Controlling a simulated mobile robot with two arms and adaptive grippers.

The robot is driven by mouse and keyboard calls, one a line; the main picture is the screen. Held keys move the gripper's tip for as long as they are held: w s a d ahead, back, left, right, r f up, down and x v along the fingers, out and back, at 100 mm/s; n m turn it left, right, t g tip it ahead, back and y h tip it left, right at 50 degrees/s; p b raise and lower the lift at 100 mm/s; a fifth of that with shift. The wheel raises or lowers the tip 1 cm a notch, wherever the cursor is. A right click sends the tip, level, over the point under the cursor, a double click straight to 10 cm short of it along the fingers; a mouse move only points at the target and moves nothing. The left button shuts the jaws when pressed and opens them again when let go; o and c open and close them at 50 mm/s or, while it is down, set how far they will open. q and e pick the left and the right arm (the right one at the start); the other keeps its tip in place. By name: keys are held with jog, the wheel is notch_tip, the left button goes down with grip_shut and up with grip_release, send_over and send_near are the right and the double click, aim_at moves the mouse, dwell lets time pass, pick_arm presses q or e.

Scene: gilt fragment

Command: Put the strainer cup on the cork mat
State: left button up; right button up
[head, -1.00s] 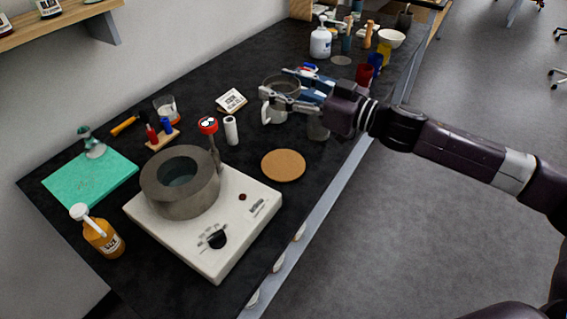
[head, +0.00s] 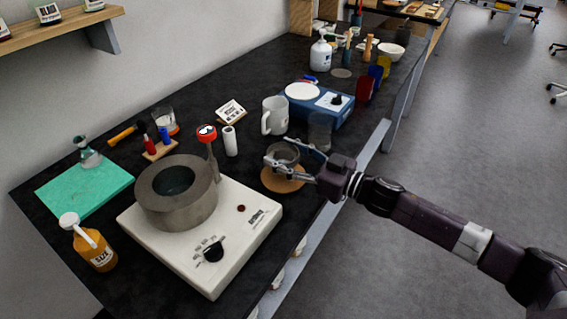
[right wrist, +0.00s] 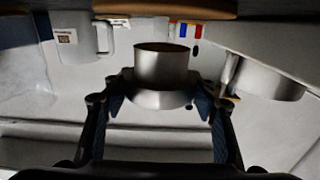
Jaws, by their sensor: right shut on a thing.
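The strainer cup (head: 285,152) is a small grey metal cup, held over the far part of the round brown cork mat (head: 283,184). My right gripper (head: 287,162) is shut on it, with a finger on either side. In the right wrist view the cup (right wrist: 160,66) sits between the fingers of my right gripper (right wrist: 160,92), and that picture appears upside down. The mat's edge (right wrist: 180,9) runs along the top there, with a gap between it and the cup. My left gripper is not in view.
A white hot plate with a grey ring-shaped pot (head: 176,205) stands to the left of the mat. A grey mug (head: 274,116), a clear glass (head: 320,130) and a blue scale (head: 341,108) stand behind it. The counter's front edge is close on the right.

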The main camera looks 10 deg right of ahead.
jog(key=shift+f, duration=1.4)
jog(key=shift+f, duration=0.1)
jog(key=o, duration=1.1)
jog(key=shift+s+d, duration=0.1)
jog(key=p+v, duration=0.2)
jog(key=v, duration=0.9)
jog(key=shift+s+d, duration=0.25)
